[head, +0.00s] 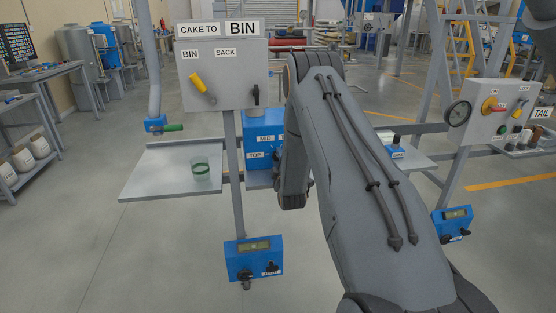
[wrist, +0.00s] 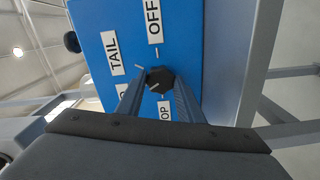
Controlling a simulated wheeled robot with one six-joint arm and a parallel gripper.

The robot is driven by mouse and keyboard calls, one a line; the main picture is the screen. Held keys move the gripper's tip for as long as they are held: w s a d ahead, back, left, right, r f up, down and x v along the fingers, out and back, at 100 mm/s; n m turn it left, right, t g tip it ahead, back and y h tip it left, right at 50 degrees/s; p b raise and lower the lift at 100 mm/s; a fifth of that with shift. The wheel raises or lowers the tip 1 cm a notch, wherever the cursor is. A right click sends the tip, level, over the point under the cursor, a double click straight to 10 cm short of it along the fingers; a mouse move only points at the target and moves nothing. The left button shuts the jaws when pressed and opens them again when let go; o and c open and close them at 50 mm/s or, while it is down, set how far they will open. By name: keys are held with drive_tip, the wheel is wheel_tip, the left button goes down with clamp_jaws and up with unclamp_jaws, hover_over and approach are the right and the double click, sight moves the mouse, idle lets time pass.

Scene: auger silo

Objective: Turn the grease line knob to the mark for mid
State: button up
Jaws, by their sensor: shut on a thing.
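The grease line box is blue with a dark round knob (wrist: 160,78) on its face. In the wrist view the labels OFF (wrist: 154,20), TAIL (wrist: 115,53) and TOP (wrist: 165,111) stand around the knob; another label on the lower left is mostly hidden by a finger. My gripper (wrist: 159,85) is shut on the knob, one finger on each side. A white line on the knob points to the lower left, towards the mostly hidden label. In the head view the blue box (head: 262,125) shows MID and TOP labels; my arm covers its right part.
A grey CAKE TO BIN panel (head: 235,75) with a yellow lever stands left of my arm. A shelf (head: 150,170) holds a green-banded glass (head: 201,168). A small blue box (head: 254,260) hangs low on the post. A control panel (head: 498,110) stands at right.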

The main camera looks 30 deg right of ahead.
drive_tip(key=o, duration=1.1)
drive_tip(key=b+v, duration=0.1)
drive_tip(key=v, duration=0.7)
drive_tip(key=shift+w, duration=0.1)
